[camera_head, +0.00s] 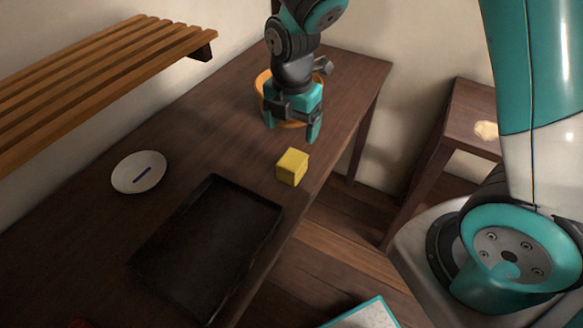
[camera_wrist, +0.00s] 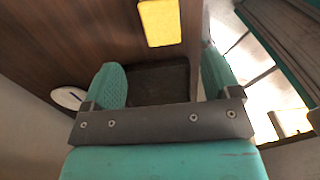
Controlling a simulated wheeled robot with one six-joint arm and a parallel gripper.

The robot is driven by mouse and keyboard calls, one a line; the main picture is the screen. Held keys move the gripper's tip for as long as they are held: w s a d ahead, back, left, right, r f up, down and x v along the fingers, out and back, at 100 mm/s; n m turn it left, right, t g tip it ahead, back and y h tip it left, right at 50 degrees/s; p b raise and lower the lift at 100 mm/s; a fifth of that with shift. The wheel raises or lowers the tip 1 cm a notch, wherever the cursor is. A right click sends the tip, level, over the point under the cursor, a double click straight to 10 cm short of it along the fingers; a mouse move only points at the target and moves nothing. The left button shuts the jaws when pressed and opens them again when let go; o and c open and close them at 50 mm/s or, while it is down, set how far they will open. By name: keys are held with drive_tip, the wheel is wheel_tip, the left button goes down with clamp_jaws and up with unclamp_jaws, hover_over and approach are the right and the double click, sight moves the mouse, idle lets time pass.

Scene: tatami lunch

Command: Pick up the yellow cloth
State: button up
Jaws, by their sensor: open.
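A small pale yellow, crumpled-looking thing (camera_head: 486,130), which looks like the yellow cloth, lies on the low side table at the right in the head view. Its right part is cut off by my arm. My gripper (camera_head: 291,127) is open and empty above the far part of the long table, well to the left of it. A yellow block (camera_head: 292,167) sits on the long table just in front of my gripper. The block also shows at the top of the wrist view (camera_wrist: 160,22), beyond the open fingers (camera_wrist: 160,80).
An orange round container (camera_head: 262,86) stands behind my gripper, partly hidden. A black tray (camera_head: 212,247) and a white plate (camera_head: 138,172) with a dark blue mark lie nearer on the long table (camera_head: 75,225). A slatted wooden shelf (camera_head: 100,75) hangs at left. A gap separates the long table from the side table (camera_head: 468,108).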

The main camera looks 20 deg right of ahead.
sight(292, 160)
wheel_tip(292, 160, down, 13)
drive_tip(key=shift+s+r, duration=0.15)
drive_tip(key=c, duration=1)
drive_tip(key=shift+r, duration=0.1)
wheel_tip(292, 160, up, 20)
drive_tip(key=p, duration=0.1)
drive_tip(key=shift+o, duration=0.4)
